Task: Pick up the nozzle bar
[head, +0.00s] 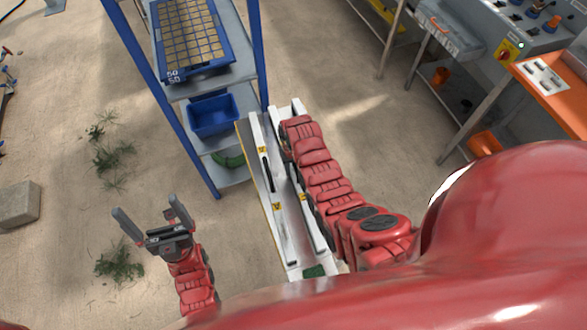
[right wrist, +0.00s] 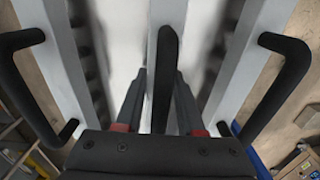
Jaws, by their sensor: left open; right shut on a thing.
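The nozzle bar (right wrist: 165,14) is a slim grey bar with a black grip, in the middle of the right wrist view. My right gripper (right wrist: 160,82) is shut on it, with one dark finger on each side of the black grip. In the head view my red right arm covers that gripper and most of what it holds. The long white seeder frame (head: 290,262) lies beside and under that arm. My left gripper (head: 150,212) is open and empty over the sandy floor at lower left.
A blue-posted shelf rack stands behind the frame, with a seed tray (head: 222,58) on top and a blue bin (head: 213,113) below. Black side handles (right wrist: 290,85) flank the right gripper. An orange bench (head: 560,95) stands at right. The floor at left holds weeds and a block (head: 20,204).

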